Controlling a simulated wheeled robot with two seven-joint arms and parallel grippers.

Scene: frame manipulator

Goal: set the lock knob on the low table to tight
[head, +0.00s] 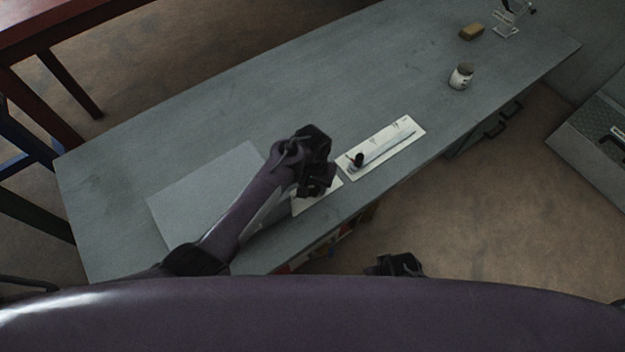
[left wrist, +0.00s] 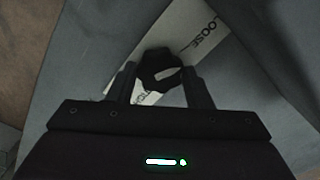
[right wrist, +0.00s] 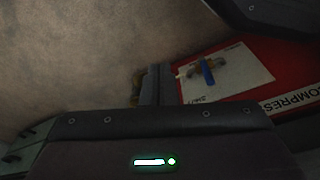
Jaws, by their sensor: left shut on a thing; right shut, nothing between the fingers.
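The lock knob (left wrist: 158,66) is black and lobed with a white mark on it, and sits on a white plate (left wrist: 195,25) on the low table (head: 240,113). The plate reads LOOSE at its upper right; lettering at its lower left is partly hidden. My left gripper (left wrist: 161,82) is shut on the knob, one finger at each side. In the head view my left gripper (head: 318,187) hides the knob, and a corner of the plate shows below it. My right gripper (right wrist: 157,85) is shut and empty, off the table's front side.
Beside the knob lies another white plate (head: 405,128) with a grey bar and black handle. A jar (head: 461,77), a yellowish block (head: 472,32) and a small stand (head: 506,29) are farther right. A red panel (right wrist: 235,47) with a blue-handled fitting shows near my right gripper.

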